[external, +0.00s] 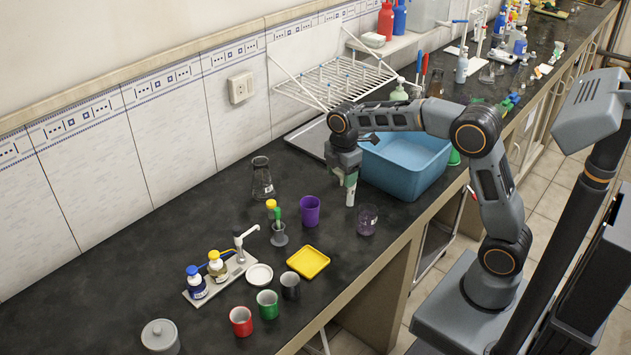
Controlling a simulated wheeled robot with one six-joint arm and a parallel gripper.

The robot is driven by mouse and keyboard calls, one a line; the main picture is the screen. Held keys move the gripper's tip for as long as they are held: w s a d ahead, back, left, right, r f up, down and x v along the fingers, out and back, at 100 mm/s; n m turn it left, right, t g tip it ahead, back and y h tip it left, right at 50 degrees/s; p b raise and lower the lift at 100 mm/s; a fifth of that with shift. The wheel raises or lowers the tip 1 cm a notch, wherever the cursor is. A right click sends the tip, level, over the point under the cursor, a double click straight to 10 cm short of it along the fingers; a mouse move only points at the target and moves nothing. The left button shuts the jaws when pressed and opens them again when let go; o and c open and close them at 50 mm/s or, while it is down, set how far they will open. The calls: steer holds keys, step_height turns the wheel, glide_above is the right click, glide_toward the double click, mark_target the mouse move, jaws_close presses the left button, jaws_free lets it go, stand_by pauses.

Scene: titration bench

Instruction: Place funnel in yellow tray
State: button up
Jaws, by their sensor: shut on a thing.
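The yellow tray (308,262) is a small, shallow square lying on the dark bench, with nothing seen in it. My gripper (350,186) points down above the bench, between the purple cup and the blue basin, behind and to the right of the tray. It is shut on a small pale thing, whitish at its lower end. The fingers hide much of this thing, and its shape is too small to tell for sure that it is the funnel. It appears held clear of the bench.
A purple cup (309,210), a clear beaker (367,220) and a blue basin (407,165) stand around my gripper. A flask (262,180) stands farther back.

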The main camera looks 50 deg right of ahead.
steer(key=s+a+r+n+b, duration=0.2)
steer(key=s+a+n, duration=0.1)
steer(key=s+a, duration=0.55)
steer(key=s+a+n, duration=0.3)
steer(key=s+a, duration=0.1)
steer(key=n, duration=0.5)
glide_above(308, 263)
steer(key=f, duration=1.1)
steer(key=shift+s+d+f+p, duration=0.1)
steer(key=shift+s+d+p, duration=0.1)
steer(key=shift+s+p, duration=0.1)
steer(key=shift+w+a+f, duration=0.15)
steer(key=shift+w+f, duration=0.15)
steer(key=shift+f, duration=1.65)
steer(key=shift+f, duration=0.1)
